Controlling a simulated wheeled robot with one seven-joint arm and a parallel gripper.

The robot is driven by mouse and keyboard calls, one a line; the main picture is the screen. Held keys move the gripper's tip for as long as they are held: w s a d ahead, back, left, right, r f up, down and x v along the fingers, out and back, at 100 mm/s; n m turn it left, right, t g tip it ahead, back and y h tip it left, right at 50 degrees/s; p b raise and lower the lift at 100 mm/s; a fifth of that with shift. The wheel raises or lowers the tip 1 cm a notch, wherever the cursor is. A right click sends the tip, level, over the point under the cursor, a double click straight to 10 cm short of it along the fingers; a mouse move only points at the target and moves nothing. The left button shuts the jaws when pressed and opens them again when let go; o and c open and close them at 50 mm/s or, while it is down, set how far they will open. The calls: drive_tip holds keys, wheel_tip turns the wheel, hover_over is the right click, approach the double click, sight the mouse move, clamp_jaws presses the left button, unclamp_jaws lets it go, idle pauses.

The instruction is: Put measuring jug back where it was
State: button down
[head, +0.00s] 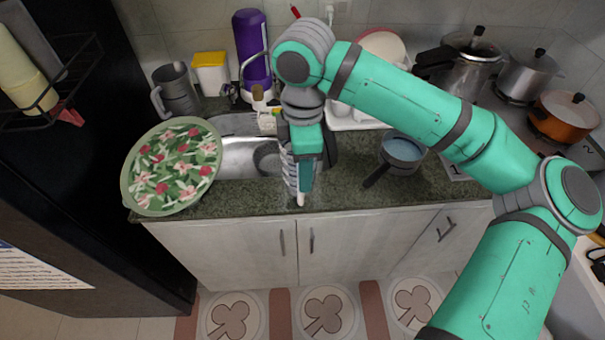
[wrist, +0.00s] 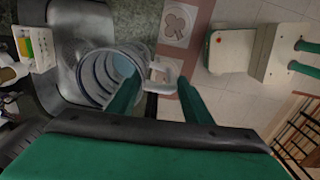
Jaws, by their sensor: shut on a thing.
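My gripper (head: 301,185) points down over the front edge of the counter, just right of the sink. It is shut on a pale, grey-striped jug (head: 289,172), which looks like the measuring jug. The jug is largely hidden behind my gripper in the head view. In the wrist view the jug (wrist: 92,82) shows its round open mouth, and its white handle (wrist: 166,70) lies between my two fingers (wrist: 158,98). The left finger overlaps the jug's rim. I cannot tell exactly which part is pinched.
A sink (head: 238,160) lies left of my gripper, partly under a leafy-patterned round tray (head: 170,168). A grey pitcher (head: 178,92), yellow-white container (head: 211,75) and purple bottle (head: 252,50) stand behind. A small saucepan (head: 402,152) stands on the right, with its handle towards the front edge.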

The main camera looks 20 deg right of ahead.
drive_tip(key=shift+w+f, duration=0.55)
drive_tip(key=shift+f, duration=0.2)
drive_tip(key=shift+w+d+f, duration=0.15)
drive_tip(key=shift+f, duration=1.75)
drive_tip(key=c, duration=0.9)
unclamp_jaws()
wheel_tip(320, 180, up, 12)
drive_tip(key=shift+r, duration=0.25)
